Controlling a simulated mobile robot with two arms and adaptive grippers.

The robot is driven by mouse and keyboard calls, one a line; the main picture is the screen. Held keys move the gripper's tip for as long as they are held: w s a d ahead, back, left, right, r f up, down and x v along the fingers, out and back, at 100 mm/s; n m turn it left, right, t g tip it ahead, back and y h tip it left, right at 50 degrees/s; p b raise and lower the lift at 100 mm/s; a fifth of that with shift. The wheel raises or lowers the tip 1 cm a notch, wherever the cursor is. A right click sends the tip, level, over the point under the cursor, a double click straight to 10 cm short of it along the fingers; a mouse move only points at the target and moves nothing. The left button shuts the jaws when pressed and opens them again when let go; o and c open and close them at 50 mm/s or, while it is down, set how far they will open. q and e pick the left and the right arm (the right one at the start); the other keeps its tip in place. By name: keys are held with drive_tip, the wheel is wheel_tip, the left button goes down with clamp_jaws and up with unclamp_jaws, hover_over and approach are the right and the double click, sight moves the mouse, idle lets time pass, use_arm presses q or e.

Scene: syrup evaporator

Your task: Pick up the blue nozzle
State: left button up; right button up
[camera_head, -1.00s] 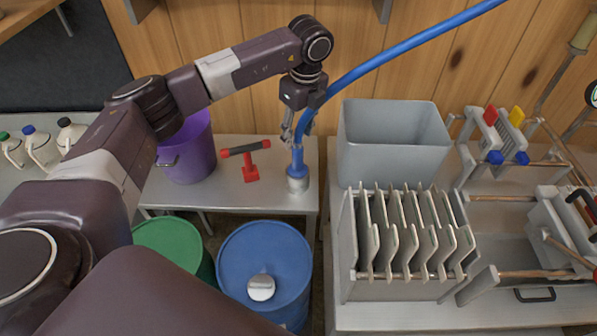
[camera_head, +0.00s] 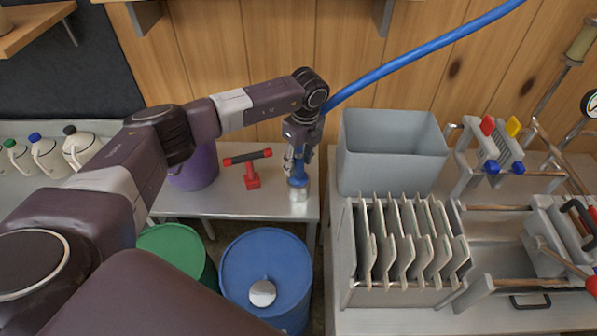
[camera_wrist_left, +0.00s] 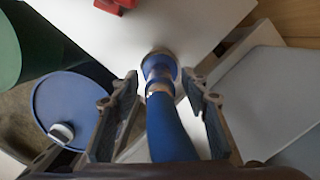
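The blue nozzle (camera_head: 298,181) stands upright in a small grey metal holder (camera_head: 299,195) near the right end of the metal side table (camera_head: 235,204). A blue hose (camera_head: 420,54) rises from it and runs off to the upper right. My left gripper (camera_head: 296,166) is lowered over the nozzle's upper part and hides some of it. In the left wrist view, the nozzle (camera_wrist_left: 160,70) and hose lie between the two fingers of my left gripper (camera_wrist_left: 161,84). The fingers are spread, with gaps visible on both sides. My right gripper is not in view.
A red tool with a black handle (camera_head: 251,181) lies left of the nozzle, near a purple bucket (camera_head: 197,168). A grey bin (camera_head: 394,165) and a plate rack (camera_head: 349,250) stand to the right. Blue (camera_head: 238,277) and green (camera_head: 170,240) drums stand below the table.

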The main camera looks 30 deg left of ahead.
use_arm(q)
clamp_jaws()
drive_tip(key=shift+r, duration=0.1)
drive_tip(key=shift+w+r, duration=0.1)
drive_tip(key=shift+r, duration=0.55)
wheel_tip(320, 180, up, 19)
drive_tip(key=b, duration=0.4)
drive_tip(key=shift+f, duration=0.15)
